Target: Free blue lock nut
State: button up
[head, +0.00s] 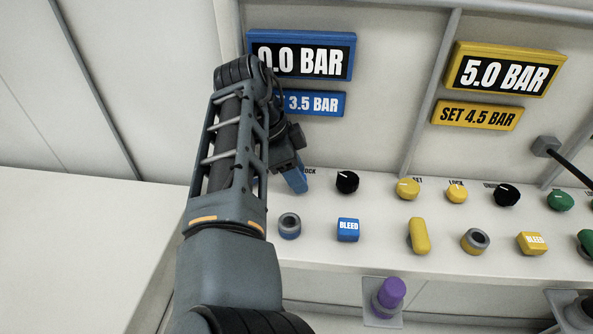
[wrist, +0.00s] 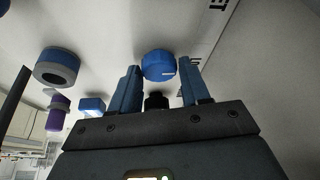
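In the head view my gripper (head: 296,177) is at the blue section's lock label, and my arm hides the nut. The blue display (head: 347,62) reads 0.0 BAR, and the blue sign (head: 325,104) below reads 3.5 BAR.
A black knob (head: 347,182) stands close right of my gripper. A grey-blue ring (head: 289,226) and the blue BLEED button (head: 348,230) are in front. The yellow section's knobs (head: 456,191) are farther right. A purple knob (head: 391,293) is below the ledge. The left surface is clear.

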jog(key=c, duration=0.7)
jog(key=shift+o, duration=0.2)
